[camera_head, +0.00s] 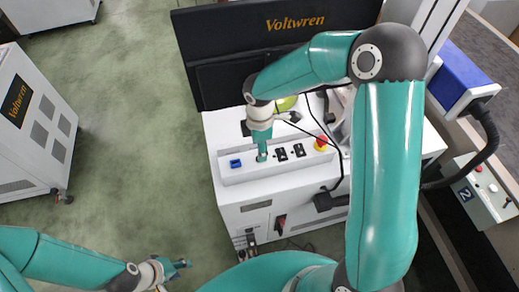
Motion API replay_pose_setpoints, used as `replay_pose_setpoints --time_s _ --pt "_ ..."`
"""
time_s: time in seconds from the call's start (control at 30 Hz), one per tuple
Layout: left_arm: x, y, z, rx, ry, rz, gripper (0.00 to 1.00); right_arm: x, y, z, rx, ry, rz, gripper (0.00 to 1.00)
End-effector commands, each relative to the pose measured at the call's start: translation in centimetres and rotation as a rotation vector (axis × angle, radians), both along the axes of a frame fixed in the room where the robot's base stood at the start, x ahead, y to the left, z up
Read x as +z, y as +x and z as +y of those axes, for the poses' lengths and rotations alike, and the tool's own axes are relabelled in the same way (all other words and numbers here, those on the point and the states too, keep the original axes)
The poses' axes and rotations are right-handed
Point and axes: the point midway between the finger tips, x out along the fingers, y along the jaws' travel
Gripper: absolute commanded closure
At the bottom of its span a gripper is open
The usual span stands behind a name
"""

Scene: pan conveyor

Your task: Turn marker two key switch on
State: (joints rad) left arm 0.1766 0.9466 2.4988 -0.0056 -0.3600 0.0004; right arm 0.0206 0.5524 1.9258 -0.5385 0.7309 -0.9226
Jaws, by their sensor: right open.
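A white machine (285,195) has a raised control panel (235,178) on its front top. The panel carries a blue switch (235,163), black rocker-like switches (298,150) and a red emergency stop (321,143) on yellow. My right gripper (262,158) points down at the panel between the blue switch and the black switches. It is open, and it covers that spot, so I cannot make out a key switch or its position there. My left gripper (183,264) is low at the bottom left, over the floor and away from the machine; its jaws are too small to read.
A black "Voltwren" monitor (225,50) stands behind the panel. Black cables (341,170) hang over the machine's right part. A box labelled 2 (487,205) with a red button stands at the right. A white cabinet (30,130) is at the left; green floor between is clear.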

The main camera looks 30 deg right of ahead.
Motion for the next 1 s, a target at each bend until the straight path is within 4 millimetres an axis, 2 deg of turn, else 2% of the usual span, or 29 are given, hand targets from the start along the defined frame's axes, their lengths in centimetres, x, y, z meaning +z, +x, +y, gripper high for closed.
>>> replay_pose_setpoints --time_s 0.1,0.2,0.57,0.9,1.0 --pt "0.2 0.0 0.0 0.000 0.000 0.000 0.60 -1.6 -0.1 0.0 -0.001 -0.001 0.003 0.46" --pt "0.2 0.0 0.0 0.000 0.000 0.000 0.60 -2.4 0.0 0.0 -0.001 0.000 0.002 0.46" --pt "0.2 0.0 0.0 0.000 0.000 0.000 0.60 -2.8 0.0 0.0 0.000 0.000 0.000 0.46" --pt "0.2 0.0 0.0 0.000 0.000 0.000 0.60 -2.8 0.0 0.0 0.000 0.000 -0.001 1.00" --pt "0.2 0.0 0.0 0.000 0.000 0.000 0.60 -2.8 0.0 0.0 -0.001 0.000 -0.001 1.00"
